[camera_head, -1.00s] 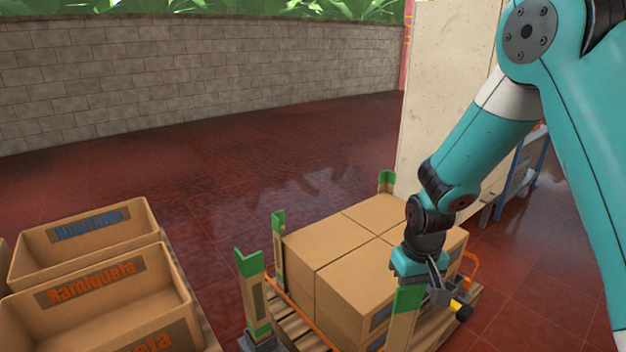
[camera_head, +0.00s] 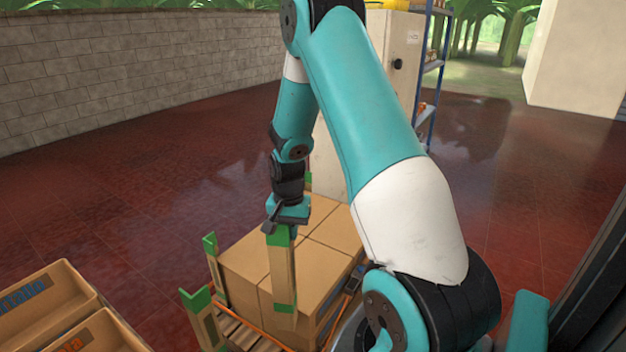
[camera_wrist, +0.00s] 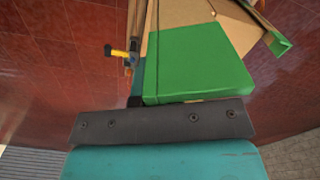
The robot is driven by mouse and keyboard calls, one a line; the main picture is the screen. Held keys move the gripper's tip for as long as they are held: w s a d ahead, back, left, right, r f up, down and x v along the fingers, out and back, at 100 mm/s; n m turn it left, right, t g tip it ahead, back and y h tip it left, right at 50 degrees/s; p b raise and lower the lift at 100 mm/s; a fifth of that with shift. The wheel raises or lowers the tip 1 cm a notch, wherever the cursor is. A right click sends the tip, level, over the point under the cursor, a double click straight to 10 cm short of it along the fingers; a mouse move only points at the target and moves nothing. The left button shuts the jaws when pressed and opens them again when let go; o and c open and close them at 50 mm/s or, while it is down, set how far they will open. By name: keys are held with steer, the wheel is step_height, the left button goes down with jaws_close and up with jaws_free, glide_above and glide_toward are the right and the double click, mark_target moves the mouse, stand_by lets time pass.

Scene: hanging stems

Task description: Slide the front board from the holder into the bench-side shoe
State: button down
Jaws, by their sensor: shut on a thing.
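My gripper (camera_head: 284,222) is shut on the green-topped end of a tan board (camera_head: 283,280), which hangs upright in front of the stacked cartons. Its green cap also fills the middle of the wrist view (camera_wrist: 200,62), beyond the dark plate of my gripper (camera_wrist: 160,122). The board's lower end shows near the pallet's front corner; I cannot tell whether it touches anything. Two other green-capped boards stand at the left, a nearer one (camera_head: 203,320) and a farther one (camera_head: 211,250). I cannot make out the holder or the bench-side shoe.
Brown cartons (camera_head: 325,265) are stacked on a wooden pallet (camera_head: 238,334) with an orange strap. Open bins (camera_head: 45,300) stand at lower left. A pale cabinet (camera_head: 395,50) and blue shelf (camera_head: 430,70) stand behind. Red floor (camera_head: 150,190) is clear at left.

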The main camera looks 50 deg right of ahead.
steer(key=s+d+r+m+p, duration=0.3)
steer(key=d+r+m, duration=0.1)
steer(key=d+r, duration=0.15)
step_height(320, 180, down, 35)
steer(key=b, duration=2.8)
steer(key=shift+d+m, duration=0.4)
steer(key=shift+d, duration=0.05)
steer(key=shift+f+b, duration=0.5)
steer(key=shift+f, duration=0.1)
steer(key=c, duration=1.2)
jaws_free()
step_height(320, 180, up, 18)
steer(key=p, duration=0.5)
steer(key=shift+f, duration=0.25)
